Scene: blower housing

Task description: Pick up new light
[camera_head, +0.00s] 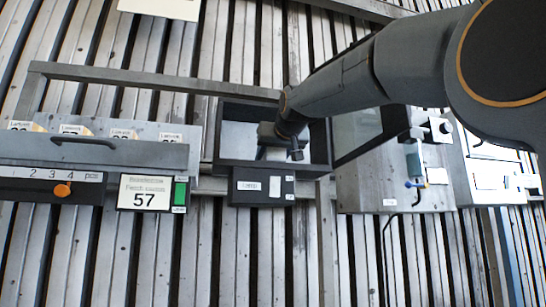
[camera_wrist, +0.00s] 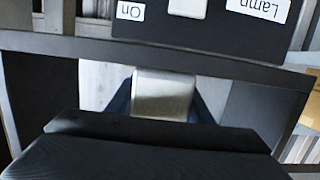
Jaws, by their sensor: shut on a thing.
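My gripper (camera_head: 277,150) reaches down into a dark open-topped box (camera_head: 226,140) in the middle of the head view. In the wrist view my gripper (camera_wrist: 162,108) has a dark finger on each side of a silvery-beige block, which I take to be the new light (camera_wrist: 163,84). The gripper is shut on it. The block is inside the frame of the box, and a pale floor shows beside it. Its lower part is hidden behind the dark gripper body. I cannot tell whether it touches the floor.
A black panel (camera_head: 262,186) with "Lamp" and "On" labels adjoins the box's front. At left are a grey cabinet with a handle (camera_head: 85,141) and a display reading 57 (camera_head: 147,193). At right, a metal unit (camera_head: 365,185) with an open dark lid stands close.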

